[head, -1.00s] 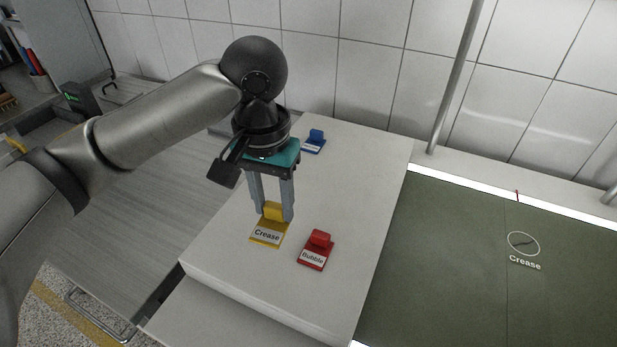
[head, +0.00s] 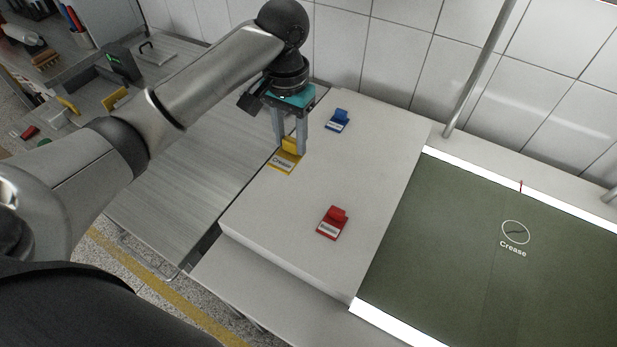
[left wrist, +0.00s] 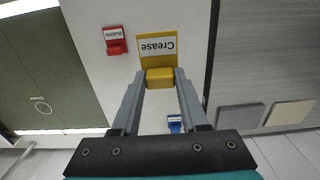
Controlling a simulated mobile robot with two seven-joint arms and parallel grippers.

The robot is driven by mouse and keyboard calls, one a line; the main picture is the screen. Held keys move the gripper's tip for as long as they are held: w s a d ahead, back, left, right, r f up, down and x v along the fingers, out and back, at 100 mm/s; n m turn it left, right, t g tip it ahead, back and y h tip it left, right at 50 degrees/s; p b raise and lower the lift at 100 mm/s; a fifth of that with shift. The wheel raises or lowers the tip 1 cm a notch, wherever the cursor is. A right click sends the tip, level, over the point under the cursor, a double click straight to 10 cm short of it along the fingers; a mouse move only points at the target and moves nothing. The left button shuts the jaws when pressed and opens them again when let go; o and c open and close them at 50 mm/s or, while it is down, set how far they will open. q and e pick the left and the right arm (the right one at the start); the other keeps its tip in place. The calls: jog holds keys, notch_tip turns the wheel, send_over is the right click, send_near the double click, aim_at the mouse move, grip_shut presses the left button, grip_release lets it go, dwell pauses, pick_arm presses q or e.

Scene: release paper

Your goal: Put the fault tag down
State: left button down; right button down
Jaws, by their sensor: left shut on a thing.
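My left gripper (head: 290,146) is shut on the handle of the yellow fault tag (head: 284,163), whose white label reads "Crease". It holds the tag over the left edge area of the white slab (head: 375,190); I cannot tell how far above it. In the left wrist view the fingers (left wrist: 160,76) grip the yellow handle, and the tag's plate (left wrist: 157,44) stretches beyond them. On the green sheet (head: 450,230) a white ring (head: 515,232) marked "Crease" surrounds a dark curved line. My right gripper is not in view.
A red tag (head: 332,223), labelled "Bubble" in the left wrist view (left wrist: 115,41), sits on the slab. A blue tag (head: 338,121) sits farther back. A metal post (head: 480,68) stands by the tiled wall.

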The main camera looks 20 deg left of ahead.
aim_at(291, 152)
pick_arm(q)
notch_tip(291, 152, down, 16)
jog(key=shift+f+b, duration=0.15)
jog(key=shift+b, duration=0.6)
jog(key=shift+c, duration=2.1)
grip_release()
jog(key=shift+f, duration=0.1)
notch_tip(291, 152, up, 12)
jog(key=shift+r+p, duration=0.15)
jog(key=shift+p, duration=0.55)
